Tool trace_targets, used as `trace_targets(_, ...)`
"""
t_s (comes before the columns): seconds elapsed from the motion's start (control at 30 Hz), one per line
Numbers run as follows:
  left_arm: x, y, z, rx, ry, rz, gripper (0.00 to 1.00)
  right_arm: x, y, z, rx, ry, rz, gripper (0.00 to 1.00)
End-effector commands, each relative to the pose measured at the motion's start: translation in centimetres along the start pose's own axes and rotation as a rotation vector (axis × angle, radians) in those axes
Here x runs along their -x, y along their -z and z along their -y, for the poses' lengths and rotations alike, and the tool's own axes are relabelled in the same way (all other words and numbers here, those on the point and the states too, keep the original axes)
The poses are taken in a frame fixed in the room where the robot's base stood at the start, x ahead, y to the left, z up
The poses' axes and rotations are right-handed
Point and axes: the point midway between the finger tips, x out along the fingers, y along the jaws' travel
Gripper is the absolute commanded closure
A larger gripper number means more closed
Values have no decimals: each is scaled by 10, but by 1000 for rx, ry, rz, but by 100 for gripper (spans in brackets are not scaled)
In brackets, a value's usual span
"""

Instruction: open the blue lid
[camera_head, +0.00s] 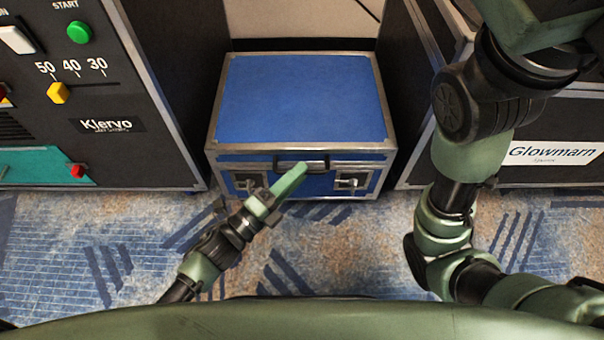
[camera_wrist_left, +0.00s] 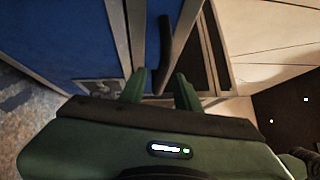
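A blue case with metal edges stands on the carpet between two dark cabinets. Its blue lid (camera_head: 305,98) is down, with no gap visible. A dark handle (camera_head: 301,158) is at the middle of the lid's front edge, and latches sit below it on either side. My left gripper (camera_head: 292,180) is at the front of the case, close to the handle. In the left wrist view its two fingers (camera_wrist_left: 161,85) are apart, and the dark handle (camera_wrist_left: 165,45) lies ahead of the gap between them. Contact cannot be told. My right gripper is out of view.
A dark machine (camera_head: 130,125) with buttons and a slider stands close on the left. A dark cabinet labelled Glowmarn (camera_head: 550,152) stands on the right, behind my right arm. Patterned blue carpet (camera_head: 330,240) in front is free of objects.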

Motion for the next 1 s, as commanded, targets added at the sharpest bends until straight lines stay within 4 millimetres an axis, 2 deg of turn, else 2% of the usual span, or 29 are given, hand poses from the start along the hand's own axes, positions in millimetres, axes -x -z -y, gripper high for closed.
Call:
trace_targets(0.17,-16,0,-1,-1,1,0,68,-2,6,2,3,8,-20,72)
trace_targets(0.47,-19,0,0,1,-2,1,68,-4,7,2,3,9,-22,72)
trace_targets(0.57,-19,0,0,1,-2,1,96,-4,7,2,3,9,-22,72)
trace_targets(0.6,-19,0,0,1,-2,1,100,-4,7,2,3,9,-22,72)
trace_targets(1.0,-18,0,-1,1,-2,1,100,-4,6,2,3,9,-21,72)
